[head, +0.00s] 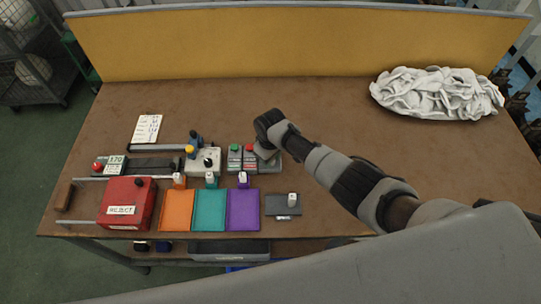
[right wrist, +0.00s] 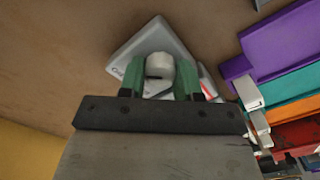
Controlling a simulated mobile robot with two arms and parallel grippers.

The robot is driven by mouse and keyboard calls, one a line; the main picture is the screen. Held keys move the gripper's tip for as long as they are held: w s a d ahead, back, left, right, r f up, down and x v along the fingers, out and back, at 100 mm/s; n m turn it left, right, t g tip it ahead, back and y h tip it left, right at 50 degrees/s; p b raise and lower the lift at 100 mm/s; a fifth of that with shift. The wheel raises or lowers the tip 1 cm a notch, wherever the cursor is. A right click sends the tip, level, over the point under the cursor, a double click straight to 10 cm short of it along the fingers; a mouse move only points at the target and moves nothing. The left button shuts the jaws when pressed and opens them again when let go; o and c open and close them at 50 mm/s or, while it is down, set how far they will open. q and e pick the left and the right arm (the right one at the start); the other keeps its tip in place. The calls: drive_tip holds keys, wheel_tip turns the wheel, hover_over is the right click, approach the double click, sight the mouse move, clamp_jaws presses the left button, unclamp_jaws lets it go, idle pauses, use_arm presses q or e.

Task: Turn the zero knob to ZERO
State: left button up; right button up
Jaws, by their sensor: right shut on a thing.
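The zero knob (right wrist: 160,66) is a pale round knob on a light grey box (right wrist: 145,45) with small lettering on one edge. My right gripper (right wrist: 158,80) is shut on it, with a green fingertip on each side. In the head view my right gripper (head: 266,149) reaches down over the right end of the row of devices, and the wrist hides the knob. The ZERO mark and the way the knob points cannot be made out. My left gripper is not in view.
Left of my gripper stand a panel with green and red buttons (head: 235,159) and a pale device with a dark knob (head: 205,160). Orange, teal and purple trays (head: 243,210) and a red REJECT box (head: 126,204) lie nearer. A white sock pile (head: 436,94) lies back right.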

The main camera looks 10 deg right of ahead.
idle(0.5)
drive_tip(key=o, duration=0.9)
drive_tip(key=shift+o, duration=0.2)
drive_tip(key=shift+r, duration=0.1)
wheel_tip(320, 180, up, 11)
drive_tip(key=shift+f, duration=0.2)
